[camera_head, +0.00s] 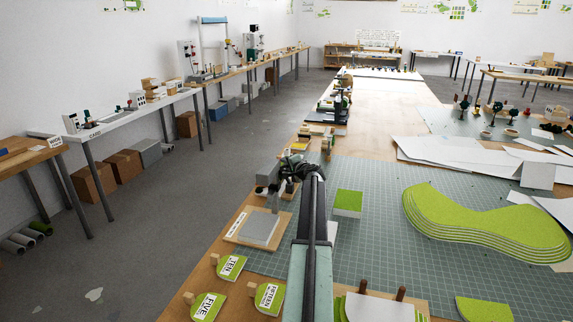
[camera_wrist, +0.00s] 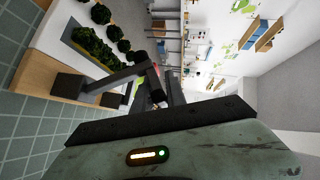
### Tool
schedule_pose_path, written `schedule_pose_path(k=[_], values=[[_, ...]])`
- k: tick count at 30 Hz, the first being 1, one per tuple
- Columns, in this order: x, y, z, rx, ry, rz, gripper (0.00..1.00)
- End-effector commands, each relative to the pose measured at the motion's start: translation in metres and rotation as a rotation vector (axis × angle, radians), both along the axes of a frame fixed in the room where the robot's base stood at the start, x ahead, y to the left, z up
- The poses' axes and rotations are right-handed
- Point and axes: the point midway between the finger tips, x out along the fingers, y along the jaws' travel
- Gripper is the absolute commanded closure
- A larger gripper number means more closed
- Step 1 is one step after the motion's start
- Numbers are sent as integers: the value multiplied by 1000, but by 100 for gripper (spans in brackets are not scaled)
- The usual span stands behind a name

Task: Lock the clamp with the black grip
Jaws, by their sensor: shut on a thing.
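My gripper (camera_head: 291,176) is at the end of my outstretched arm, over the left edge of the long workbench. Its dark fingers (camera_wrist: 165,90) also show in the wrist view, shut on a dark, bar-like part that I take to be the clamp's black grip (camera_wrist: 148,62). Small dark and pale fittings (camera_head: 265,190) stand just left of the gripper in the head view. My arm and the gripper hide most of the clamp, so I cannot tell whether its lever is up or down.
A wooden board with a grey block (camera_head: 260,229) lies just in front of the gripper. A green-topped block (camera_head: 348,203) is to the right on the cutting mat (camera_head: 375,245). Green labelled pieces (camera_head: 231,267) lie near the front edge. A tray of dark green bushes (camera_wrist: 92,45) shows in the wrist view.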

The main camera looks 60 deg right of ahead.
Motion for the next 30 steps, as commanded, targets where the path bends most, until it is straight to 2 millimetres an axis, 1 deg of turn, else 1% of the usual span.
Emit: schedule_pose_path(k=[1,17,18,20,30], values=[[3,5,-3,1,6,13,100],[2,5,-3,1,8,13,100],[2,5,-3,1,8,13,81],[2,5,-3,1,8,13,65],[-2,4,-1,1,4,7,65]])
